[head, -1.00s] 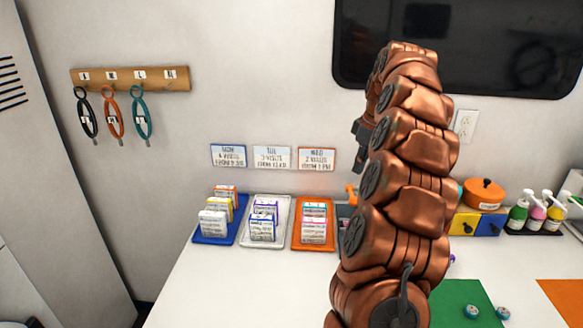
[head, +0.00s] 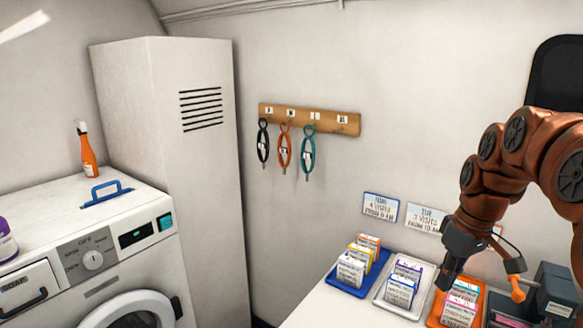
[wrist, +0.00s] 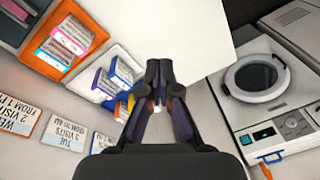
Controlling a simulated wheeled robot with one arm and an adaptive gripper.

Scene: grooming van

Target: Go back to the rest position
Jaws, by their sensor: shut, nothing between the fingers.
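My gripper (head: 447,284) is at the lower right of the head view, pointing down in front of the trays with cards. In the wrist view my gripper (wrist: 160,80) has its two fingertips together, with nothing held. Parts of the trays and cards show beyond and beside the fingers. My arm is bent, coming in from the right edge of the head view. I cannot tell how high the fingertips are above the counter.
Blue tray (head: 340,283), white tray (head: 383,290) and orange tray (head: 434,318) hold cards on the counter (head: 310,312). Leashes (head: 308,150) hang from a wooden rack (head: 335,121). A tall cabinet (head: 200,170) and a washing machine (head: 100,262) stand left. An orange spray bottle (head: 88,157) stands behind.

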